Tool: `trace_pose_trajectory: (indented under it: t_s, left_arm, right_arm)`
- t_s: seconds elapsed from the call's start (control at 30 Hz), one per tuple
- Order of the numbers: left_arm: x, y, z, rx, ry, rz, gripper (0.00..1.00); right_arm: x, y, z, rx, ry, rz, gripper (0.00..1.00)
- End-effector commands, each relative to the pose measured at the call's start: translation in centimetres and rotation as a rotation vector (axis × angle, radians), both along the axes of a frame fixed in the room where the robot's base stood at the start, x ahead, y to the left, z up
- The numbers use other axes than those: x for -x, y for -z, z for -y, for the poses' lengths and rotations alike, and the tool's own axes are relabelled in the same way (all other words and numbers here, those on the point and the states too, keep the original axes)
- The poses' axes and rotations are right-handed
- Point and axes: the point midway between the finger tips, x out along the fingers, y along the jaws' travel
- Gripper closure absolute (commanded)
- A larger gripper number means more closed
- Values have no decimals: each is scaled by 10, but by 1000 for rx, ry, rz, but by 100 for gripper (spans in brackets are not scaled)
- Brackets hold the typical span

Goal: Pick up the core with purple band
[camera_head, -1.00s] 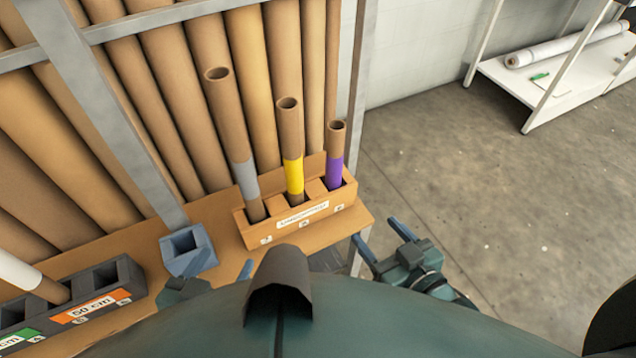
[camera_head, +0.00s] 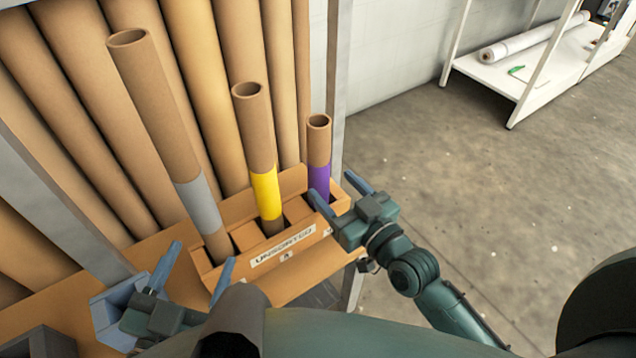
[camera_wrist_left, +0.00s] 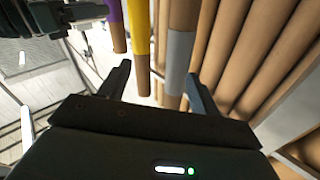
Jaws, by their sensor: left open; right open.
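The core with purple band (camera_head: 319,163) stands upright in the right compartment of the orange box labelled UNSORTED (camera_head: 290,262). It also shows in the left wrist view (camera_wrist_left: 117,30) at the upper left. My right gripper (camera_head: 335,192) is open and empty. Its fingers are close to the purple band, one overlapping the box's right end in the picture; I cannot tell whether they touch. My left gripper (camera_head: 198,272) is open and empty in front of the box's left end. In the left wrist view its fingers (camera_wrist_left: 160,85) point toward the cores.
A core with yellow band (camera_head: 256,145) and a taller core with grey band (camera_head: 165,130) stand in the same box. Large brown tubes lean behind. A blue holder (camera_head: 105,318) is at lower left. A white shelf (camera_head: 500,85) stands far right; the floor between is clear.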

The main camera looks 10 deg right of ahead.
Motion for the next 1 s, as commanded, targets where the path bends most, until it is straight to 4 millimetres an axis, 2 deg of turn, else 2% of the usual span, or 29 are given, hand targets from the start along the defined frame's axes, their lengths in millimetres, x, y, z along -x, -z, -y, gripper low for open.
trace_pose_trajectory:
  t_s: [0.17,0.5,0.77,1.0]
  left_arm:
    - [1,1,1,1,6,19,37]
    - [2,1,7,24,34,84,37]
    - [2,0,7,28,33,83,37]
    - [2,0,7,28,33,83,37]
  right_arm:
    - [-11,1,-5,-2,0,0,36]
    - [-53,0,-22,-2,1,0,36]
    - [-56,0,-23,1,0,-3,36]
    - [-55,0,-23,1,0,-2,54]
